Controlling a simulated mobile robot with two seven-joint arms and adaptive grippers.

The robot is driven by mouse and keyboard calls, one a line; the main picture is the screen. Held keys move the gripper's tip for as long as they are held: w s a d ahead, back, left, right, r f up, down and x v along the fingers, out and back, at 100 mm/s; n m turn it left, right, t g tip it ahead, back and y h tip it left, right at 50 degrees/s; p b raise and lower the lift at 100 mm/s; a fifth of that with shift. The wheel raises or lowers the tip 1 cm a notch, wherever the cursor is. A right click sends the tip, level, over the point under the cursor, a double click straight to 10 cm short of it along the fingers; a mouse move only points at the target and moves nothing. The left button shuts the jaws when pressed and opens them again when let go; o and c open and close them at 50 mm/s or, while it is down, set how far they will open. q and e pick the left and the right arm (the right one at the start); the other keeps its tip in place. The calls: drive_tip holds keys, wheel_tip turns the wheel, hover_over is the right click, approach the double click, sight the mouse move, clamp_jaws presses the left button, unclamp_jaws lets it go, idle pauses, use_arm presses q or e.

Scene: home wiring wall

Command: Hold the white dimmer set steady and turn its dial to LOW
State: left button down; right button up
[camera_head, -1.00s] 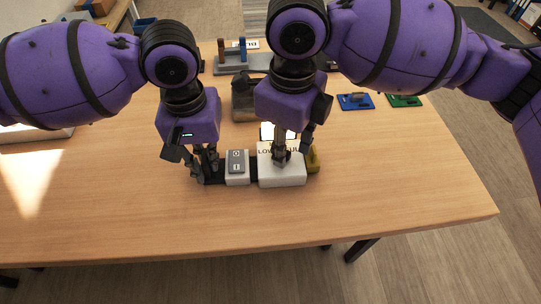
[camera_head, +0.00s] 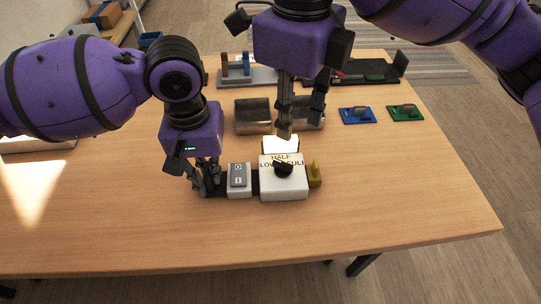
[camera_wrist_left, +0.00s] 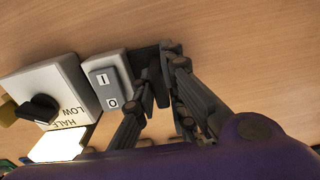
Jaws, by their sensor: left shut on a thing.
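The white dimmer box (camera_head: 284,190) stands on the table with a black dial (camera_head: 284,168) on its top, by the words LOW, HALF and FULL. My left gripper (camera_head: 209,190) is shut on the base's left end. My right gripper (camera_head: 301,125) is raised behind and above the dial, fingers apart and empty.
A bright white panel (camera_head: 281,145) stands behind the dimmer, and a yellow piece (camera_head: 315,173) at its right end. Metal trays (camera_head: 253,117), blue (camera_head: 357,115) and green (camera_head: 405,113) plates lie farther back. The front table is clear.

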use_arm(q)
drive_tip(key=c, duration=1.7)
unclamp_jaws()
drive_tip(key=shift+r, duration=0.1)
